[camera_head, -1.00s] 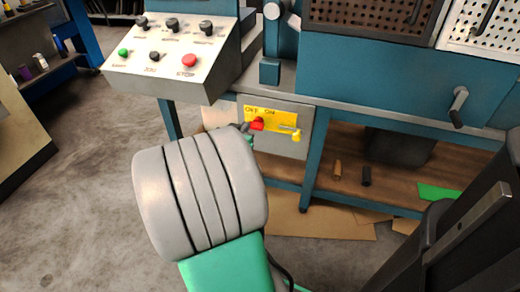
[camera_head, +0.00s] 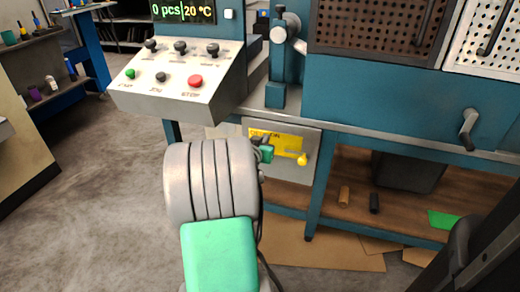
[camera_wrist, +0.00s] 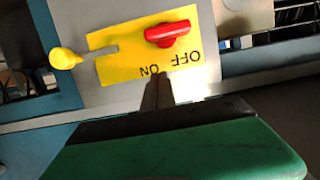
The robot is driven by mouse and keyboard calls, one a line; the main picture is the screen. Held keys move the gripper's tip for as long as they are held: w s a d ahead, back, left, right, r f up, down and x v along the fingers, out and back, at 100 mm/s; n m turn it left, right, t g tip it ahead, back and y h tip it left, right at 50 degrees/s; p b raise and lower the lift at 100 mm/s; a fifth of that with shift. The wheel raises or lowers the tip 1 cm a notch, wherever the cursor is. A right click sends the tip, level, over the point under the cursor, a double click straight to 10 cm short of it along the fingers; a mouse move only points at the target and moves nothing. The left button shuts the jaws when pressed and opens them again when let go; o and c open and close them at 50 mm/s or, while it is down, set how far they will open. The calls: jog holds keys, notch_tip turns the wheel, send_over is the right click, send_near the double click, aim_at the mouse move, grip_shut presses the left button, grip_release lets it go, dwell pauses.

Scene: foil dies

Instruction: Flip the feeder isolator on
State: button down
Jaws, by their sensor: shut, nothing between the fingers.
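The feeder isolator is a red rotary handle (camera_wrist: 168,33) on a yellow plate (camera_wrist: 130,62), upside down in the wrist view. The handle lies nearly crosswise, its narrow end toward the right, on the OFF side. The letters OFF and ON show on the plate's lower edge. My gripper (camera_wrist: 157,92) is shut and empty, its dark fingertips in front of the plate beside the ON letters, apart from the red handle in the picture. In the head view my gripper (camera_head: 258,144) covers the red handle, and part of the yellow plate (camera_head: 284,137) shows around it.
A yellow knob on a slotted lever (camera_head: 301,158) sits close right of my gripper; the wrist view shows this knob (camera_wrist: 65,58) at left. A control box (camera_head: 185,85) with knobs and buttons stands above left. A blue press frame (camera_head: 390,105) rises at right. Open floor lies left.

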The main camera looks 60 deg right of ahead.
notch_tip(320, 180, down, 4)
jog(key=shift+d+b, duration=0.15)
jog(key=shift+b, duration=0.6)
jog(key=shift+w+d, duration=0.1)
